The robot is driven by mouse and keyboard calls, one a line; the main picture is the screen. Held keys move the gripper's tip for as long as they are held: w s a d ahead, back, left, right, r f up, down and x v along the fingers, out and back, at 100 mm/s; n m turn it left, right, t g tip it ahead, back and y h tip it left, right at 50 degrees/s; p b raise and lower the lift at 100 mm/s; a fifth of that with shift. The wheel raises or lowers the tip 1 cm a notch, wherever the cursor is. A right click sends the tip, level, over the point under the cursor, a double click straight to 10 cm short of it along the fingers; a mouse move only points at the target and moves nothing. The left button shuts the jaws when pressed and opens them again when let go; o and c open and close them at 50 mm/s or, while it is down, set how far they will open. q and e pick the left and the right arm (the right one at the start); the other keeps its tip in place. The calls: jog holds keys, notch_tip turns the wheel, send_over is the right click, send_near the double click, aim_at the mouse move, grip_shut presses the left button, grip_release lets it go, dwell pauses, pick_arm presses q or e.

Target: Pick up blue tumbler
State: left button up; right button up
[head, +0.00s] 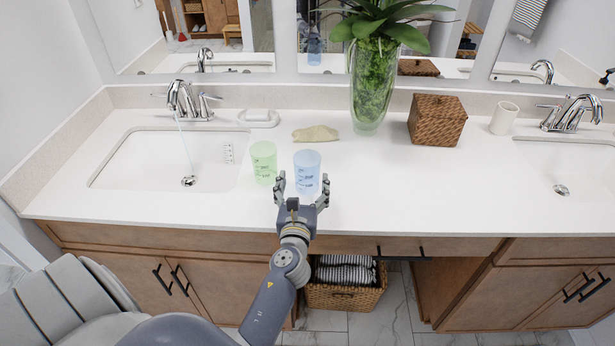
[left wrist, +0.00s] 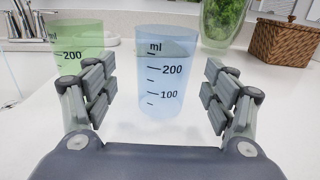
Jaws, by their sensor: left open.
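The blue tumbler (head: 307,170) stands upright on the white counter (head: 400,190), near its front edge. It is translucent with dark measuring marks. My left gripper (head: 301,185) is open in front of it. In the left wrist view the blue tumbler (left wrist: 166,72) stands upright ahead, between the lines of the spread fingers of my left gripper (left wrist: 158,95). The fingers do not appear to touch it. My right gripper is not in view.
A green tumbler (head: 263,162) stands close to the left of the blue one. A beige soap-like piece (head: 315,133) lies behind. A plant vase (head: 371,90), wicker box (head: 436,120) and white cup (head: 504,118) stand further right. A sink (head: 165,160) with running water is left.

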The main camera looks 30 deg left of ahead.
aim_at(306, 178)
pick_arm(q)
jog(key=shift+w+r, duration=0.15)
jog(key=shift+w, duration=0.1)
jog(key=x, duration=0.4)
jog(key=shift+w+r+p, duration=0.1)
jog(key=shift+w+p, duration=0.05)
jog(key=shift+p, duration=0.25)
jog(key=shift+w+a, duration=0.1)
jog(key=shift+w, duration=0.2)
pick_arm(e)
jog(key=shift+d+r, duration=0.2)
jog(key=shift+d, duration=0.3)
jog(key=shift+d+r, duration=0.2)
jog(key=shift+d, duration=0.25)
pick_arm(q)
jog(key=c, duration=0.9)
jog(key=shift+c, duration=1.2)
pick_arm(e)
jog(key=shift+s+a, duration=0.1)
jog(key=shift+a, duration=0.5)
